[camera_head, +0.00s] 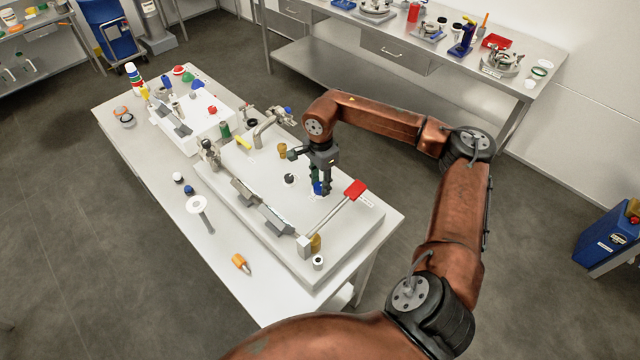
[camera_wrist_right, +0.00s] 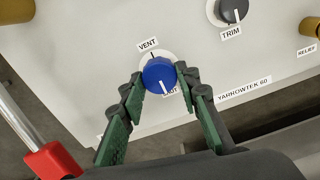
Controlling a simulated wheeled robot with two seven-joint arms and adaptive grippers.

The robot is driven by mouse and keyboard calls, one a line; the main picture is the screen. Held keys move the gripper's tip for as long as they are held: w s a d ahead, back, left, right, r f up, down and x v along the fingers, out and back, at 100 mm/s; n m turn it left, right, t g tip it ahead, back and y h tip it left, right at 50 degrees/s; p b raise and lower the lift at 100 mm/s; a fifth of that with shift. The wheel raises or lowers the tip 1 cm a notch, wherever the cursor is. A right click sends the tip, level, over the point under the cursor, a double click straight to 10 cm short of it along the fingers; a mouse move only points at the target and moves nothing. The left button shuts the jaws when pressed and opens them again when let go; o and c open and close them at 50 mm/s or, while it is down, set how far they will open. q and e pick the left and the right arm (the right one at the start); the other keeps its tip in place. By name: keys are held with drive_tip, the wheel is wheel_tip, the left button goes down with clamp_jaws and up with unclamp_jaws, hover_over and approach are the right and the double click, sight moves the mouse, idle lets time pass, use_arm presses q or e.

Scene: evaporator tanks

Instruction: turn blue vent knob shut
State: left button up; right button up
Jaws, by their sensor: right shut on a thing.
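The blue vent knob (camera_wrist_right: 159,75) sits on a white round plate on the light panel, under the label VENT, in the right wrist view. Its white pointer line points down toward a lower label, partly covered, of which "UT" shows. My right gripper (camera_wrist_right: 160,88) is shut on the knob, one green-padded finger on each side. In the head view my right gripper (camera_head: 320,190) points down at the panel, and a bit of the blue knob (camera_head: 318,188) shows between its fingers. My left gripper is not in view.
A grey TRIM knob (camera_wrist_right: 233,10) and a brass RELIEF knob (camera_wrist_right: 309,27) are on the same panel. A red-handled lever (camera_head: 356,190) stands close to the right gripper. A dropper-like orange item (camera_head: 240,262) lies on the white table's front.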

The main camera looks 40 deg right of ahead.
sight(320, 186)
idle(0.4)
drive_tip(key=o, duration=1.1)
drive_tip(key=shift+o, duration=0.2)
wheel_tip(320, 186, up, 12)
